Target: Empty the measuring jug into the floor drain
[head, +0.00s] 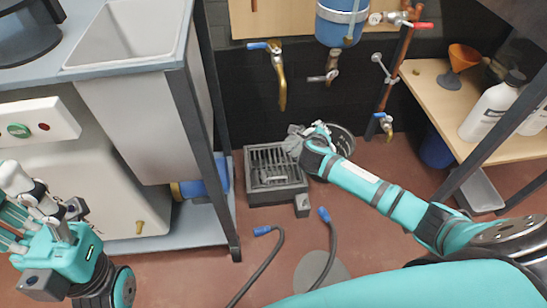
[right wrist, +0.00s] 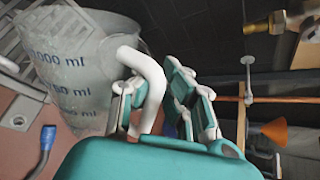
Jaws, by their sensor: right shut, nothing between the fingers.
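The clear measuring jug (right wrist: 75,70) with blue ml marks fills the left of the right wrist view. In the head view my right gripper (head: 308,138) is at the grey floor drain's (head: 254,190) back right corner, largely hiding the jug. Whether liquid is in the jug or flowing cannot be told. My left gripper (head: 48,225) is at the lower left, its finger opening unclear.
A sink bench (head: 187,110) stands left of the drain. A brass tap (head: 282,85) and a blue tank (head: 340,22) are on the back wall. Hoses (head: 262,268) with blue ends lie in front. A wooden shelf (head: 430,95) holds a funnel (head: 463,56) and white bottles (head: 492,105).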

